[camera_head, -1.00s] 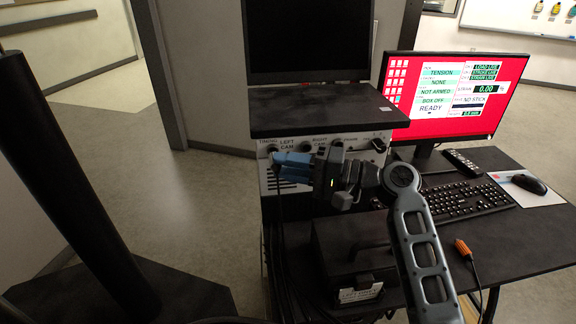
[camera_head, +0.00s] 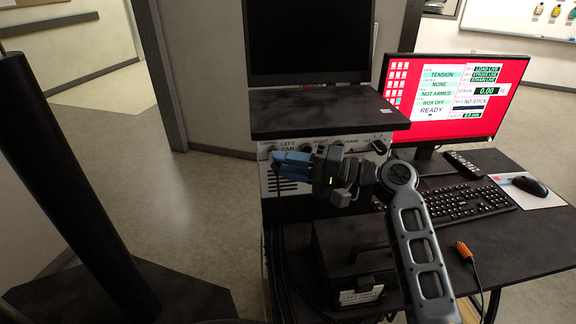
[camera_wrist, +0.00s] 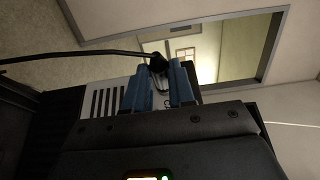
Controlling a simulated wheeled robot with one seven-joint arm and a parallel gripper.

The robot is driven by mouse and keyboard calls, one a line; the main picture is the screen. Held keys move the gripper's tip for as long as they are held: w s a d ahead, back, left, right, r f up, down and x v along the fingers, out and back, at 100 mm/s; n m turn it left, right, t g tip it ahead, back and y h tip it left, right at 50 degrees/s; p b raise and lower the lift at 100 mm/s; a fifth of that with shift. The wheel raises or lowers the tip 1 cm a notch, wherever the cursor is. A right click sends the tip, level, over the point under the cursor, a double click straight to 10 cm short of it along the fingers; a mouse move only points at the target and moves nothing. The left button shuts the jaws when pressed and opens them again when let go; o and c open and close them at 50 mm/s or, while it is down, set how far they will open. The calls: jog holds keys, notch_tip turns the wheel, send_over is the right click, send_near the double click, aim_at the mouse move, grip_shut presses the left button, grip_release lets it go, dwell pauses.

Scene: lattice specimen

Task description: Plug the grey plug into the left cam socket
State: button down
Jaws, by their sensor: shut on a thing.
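My gripper (camera_head: 276,163) has blue fingers and is in front of the white socket panel (camera_head: 290,187), just below its LEFT CAM label. In the wrist view, the fingers (camera_wrist: 160,84) are shut on the plug (camera_wrist: 158,63), which looks dark and sticks out at their tips. Its black cable runs off to the left there. In the head view the fingers hide the plug, and a cable hangs down below them. The left cam socket is hidden behind the fingers, so I cannot tell whether the plug touches it.
A dark shelf with a black screen (camera_head: 308,38) overhangs the panel. A black box (camera_head: 352,262) stands below my arm. An orange plug (camera_head: 463,249) lies on the desk at right, near the keyboard (camera_head: 468,201) and red monitor (camera_head: 455,95).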

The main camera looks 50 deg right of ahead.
jog(key=shift+w+d, duration=0.25)
dwell(0.7)
jog(key=shift+c, duration=2)
grip_release()
jog(key=v, duration=0.5)
jog(key=shift+a, duration=0.1)
jog(key=v, duration=0.8)
jog(key=shift+b, duration=0.45)
